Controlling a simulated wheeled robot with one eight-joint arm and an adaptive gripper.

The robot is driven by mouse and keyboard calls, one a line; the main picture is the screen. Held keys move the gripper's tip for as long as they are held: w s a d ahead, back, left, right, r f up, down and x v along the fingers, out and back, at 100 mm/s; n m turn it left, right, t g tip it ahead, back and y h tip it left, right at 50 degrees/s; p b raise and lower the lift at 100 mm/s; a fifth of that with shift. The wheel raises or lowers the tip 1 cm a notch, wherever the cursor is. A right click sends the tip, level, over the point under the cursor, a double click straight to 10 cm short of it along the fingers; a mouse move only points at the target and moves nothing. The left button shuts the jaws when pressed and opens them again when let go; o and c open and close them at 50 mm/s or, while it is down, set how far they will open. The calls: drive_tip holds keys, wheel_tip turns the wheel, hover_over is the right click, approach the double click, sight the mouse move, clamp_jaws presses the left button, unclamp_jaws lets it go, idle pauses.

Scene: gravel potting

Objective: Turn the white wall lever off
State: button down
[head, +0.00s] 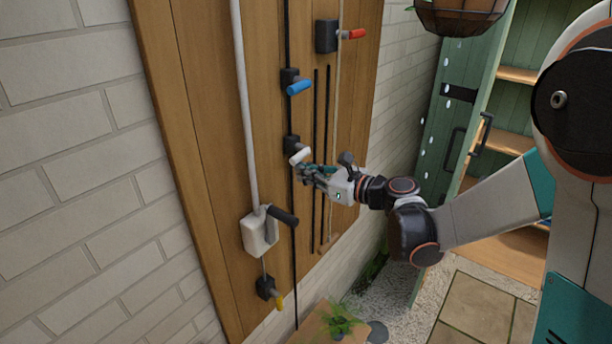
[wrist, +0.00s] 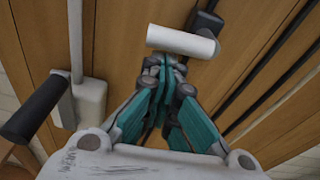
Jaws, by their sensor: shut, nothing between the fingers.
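The white lever (head: 300,156) sticks out from a black box on the wooden wall panel, below the blue lever. In the wrist view the white lever (wrist: 181,41) lies across the picture just beyond my fingertips. My gripper (head: 304,170) is shut and empty, with its fingertips right beside the white lever, just below it. In the wrist view the teal fingers of my gripper (wrist: 168,66) come together at the lever's near side. I cannot tell whether they touch it.
A blue lever (head: 299,87) and a red lever (head: 350,34) are higher on the panel. A yellow lever (head: 277,300) is below. A grey switch box (head: 260,235) with a dark handle is at lower left. A green cabinet (head: 445,130) stands open at right.

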drive_tip(key=shift+a+r, duration=0.1)
drive_tip(key=shift+r, duration=0.45)
